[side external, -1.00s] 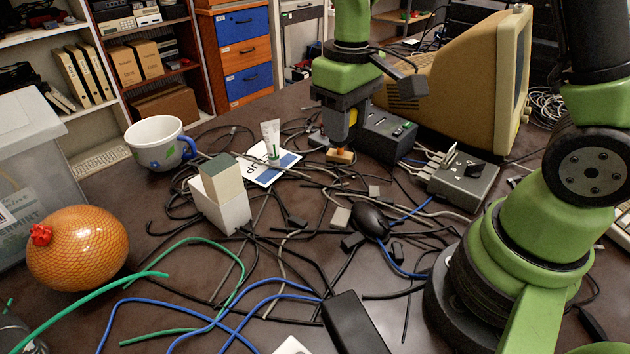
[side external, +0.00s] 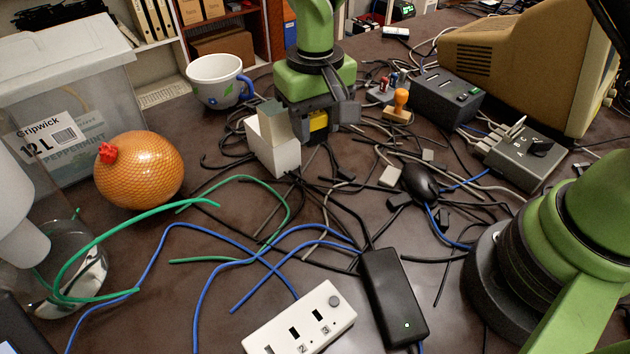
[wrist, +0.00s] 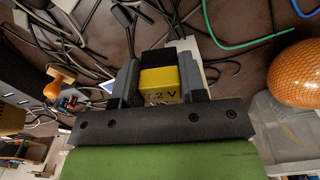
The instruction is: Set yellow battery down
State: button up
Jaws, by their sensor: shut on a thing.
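The yellow battery (side external: 318,122) is between the fingers of my gripper (side external: 316,128), close behind and right of the white box in the side view. The fingers hide most of the battery in the side view. I cannot tell whether its underside touches the cables or the table.
A white box with a grey-green block (side external: 274,148) stands close to my gripper. A mug (side external: 217,82), a wooden stamp with orange handle (side external: 399,104) and a black switch box (side external: 446,97) are around it. Tangled cables cover the table (side external: 215,325) in the middle.

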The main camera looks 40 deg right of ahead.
notch_tip(320, 180, down, 10)
jog(key=shift+r, duration=0.25)
dwell(0.4)
jog(key=shift+f, duration=0.2)
jog(key=o, duration=1)
jog(key=shift+c, duration=0.2)
